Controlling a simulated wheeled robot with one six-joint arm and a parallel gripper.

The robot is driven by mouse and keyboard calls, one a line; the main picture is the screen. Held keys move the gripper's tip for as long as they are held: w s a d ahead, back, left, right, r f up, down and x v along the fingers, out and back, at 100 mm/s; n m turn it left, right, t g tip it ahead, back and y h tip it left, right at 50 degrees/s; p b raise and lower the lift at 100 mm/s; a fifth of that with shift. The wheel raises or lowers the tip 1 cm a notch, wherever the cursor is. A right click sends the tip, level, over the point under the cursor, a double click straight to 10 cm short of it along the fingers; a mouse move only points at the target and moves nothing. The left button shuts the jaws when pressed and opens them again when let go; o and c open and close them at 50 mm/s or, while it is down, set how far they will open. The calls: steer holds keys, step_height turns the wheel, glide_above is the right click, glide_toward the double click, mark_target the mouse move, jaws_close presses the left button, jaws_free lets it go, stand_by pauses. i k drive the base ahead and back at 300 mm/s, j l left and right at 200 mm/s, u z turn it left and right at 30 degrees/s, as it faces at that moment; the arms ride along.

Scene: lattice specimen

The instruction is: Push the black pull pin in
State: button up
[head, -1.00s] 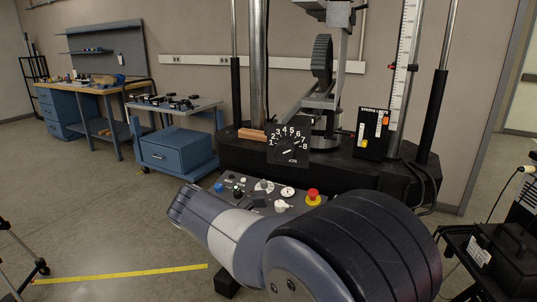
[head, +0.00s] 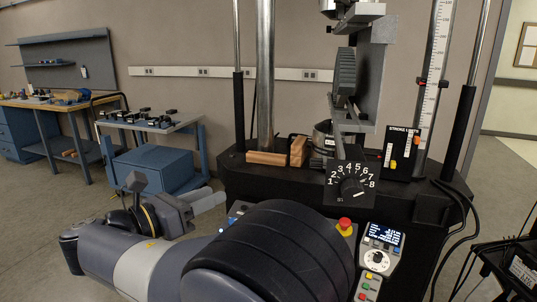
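I cannot make out a black pull pin in the head view. The testing machine (head: 290,187) stands ahead, with a black base, steel columns and a black dial plate (head: 351,182) marked with numbers. A grey toothed block (head: 345,76) hangs in its frame. My arm crosses the foreground and bends up at the left. My gripper (head: 137,185) seems to be at this far end, left of the machine and apart from it. Its fingers cannot be told clearly.
A red stop button (head: 345,226) and a handset with a lit screen (head: 379,250) sit right of my arm. A blue cart (head: 158,170) and workbench (head: 60,104) stand left. Wooden blocks (head: 267,158) lie on the machine base. Black cables hang at the right.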

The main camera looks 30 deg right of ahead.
mark_target(314, 163)
steer(key=i+j+z, duration=0.8)
steer(key=j, duration=0.3)
steer(key=z, duration=1)
